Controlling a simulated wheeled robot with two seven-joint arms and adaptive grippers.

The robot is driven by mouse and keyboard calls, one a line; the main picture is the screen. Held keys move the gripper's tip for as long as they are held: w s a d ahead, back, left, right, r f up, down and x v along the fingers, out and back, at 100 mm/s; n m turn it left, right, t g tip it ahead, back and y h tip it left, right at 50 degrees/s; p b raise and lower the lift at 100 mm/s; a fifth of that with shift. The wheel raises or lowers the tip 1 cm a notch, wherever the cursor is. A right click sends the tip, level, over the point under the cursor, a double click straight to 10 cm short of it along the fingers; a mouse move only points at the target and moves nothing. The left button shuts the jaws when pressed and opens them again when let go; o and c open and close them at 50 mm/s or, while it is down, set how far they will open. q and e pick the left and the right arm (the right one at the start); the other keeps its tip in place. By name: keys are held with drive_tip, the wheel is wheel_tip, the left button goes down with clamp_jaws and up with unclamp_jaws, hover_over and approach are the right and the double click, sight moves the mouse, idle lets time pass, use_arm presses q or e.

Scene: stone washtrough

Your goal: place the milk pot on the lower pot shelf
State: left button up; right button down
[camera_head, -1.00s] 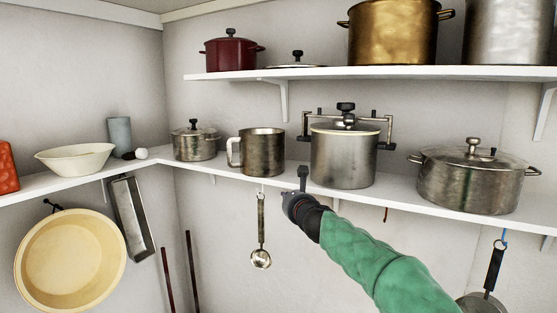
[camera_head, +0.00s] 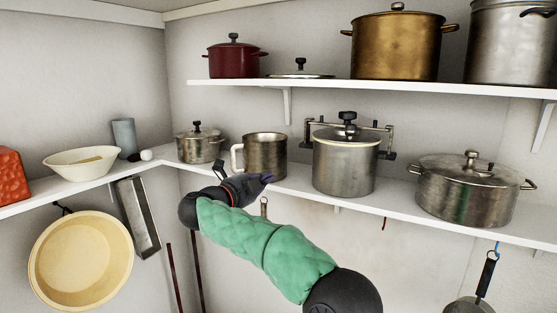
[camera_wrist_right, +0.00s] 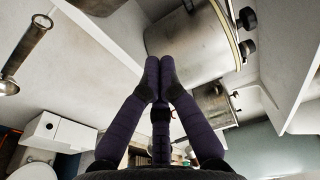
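The milk pot (camera_head: 266,157) is an open, dull metal pot with a pale loop handle on its left side. It stands upright on the lower pot shelf (camera_head: 297,180), between a small lidded pot and a tall clamped pot. My right gripper (camera_head: 267,178) is at the shelf's front edge, just below and in front of the milk pot, pointing right. Its dark purple fingers come together in the right wrist view (camera_wrist_right: 160,65), shut with nothing visible between them. I cannot tell whether it touches the pot or shelf. My left gripper is not in view.
The tall clamped pot (camera_head: 345,165) stands close right of the milk pot; a wide lidded pot (camera_head: 470,190) is farther right. The small lidded pot (camera_head: 199,145) is to the left. A ladle (camera_wrist_right: 28,45) hangs below the shelf. The upper shelf (camera_head: 350,87) holds more pots.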

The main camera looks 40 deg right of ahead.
sight(259, 158)
drive_tip(key=shift+g, duration=0.3)
drive_tip(key=w+d+p, duration=0.1)
drive_tip(key=d, duration=0.2)
drive_tip(key=w+d+p, duration=0.2)
drive_tip(key=d, duration=0.1)
drive_tip(key=w+d+p, duration=0.1)
drive_tip(key=d+p, duration=0.1)
drive_tip(key=d, duration=0.2)
drive_tip(key=shift+w+r, duration=0.2)
drive_tip(key=shift+w+p, duration=0.3)
drive_tip(key=shift+w, duration=0.05)
drive_tip(key=shift+d+f, duration=0.1)
